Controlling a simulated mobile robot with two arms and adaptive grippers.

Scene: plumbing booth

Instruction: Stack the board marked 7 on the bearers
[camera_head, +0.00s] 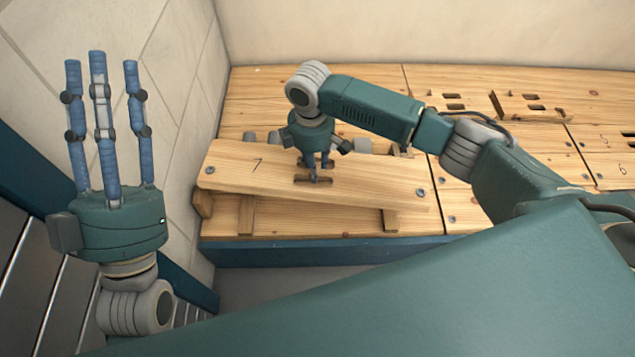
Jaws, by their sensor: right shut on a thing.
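The board marked 7 (240,176) is a long pale wooden plank with a screw at each end and a slotted grip near its middle. It lies a little askew over the bearers, small wooden blocks; one bearer (246,215) shows under its left part and another bearer (390,218) under its right part. I cannot tell whether the board touches them. My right gripper (315,176) points down and is shut on the board at its slots. My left gripper (103,75) is raised at the left, fingers up, spread and empty.
The wooden bench top (255,90) has more slotted boards at the back right, with marks 5 and 6 (605,150). A tiled wall (170,100) stands close at the left. My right arm covers the bench's front right.

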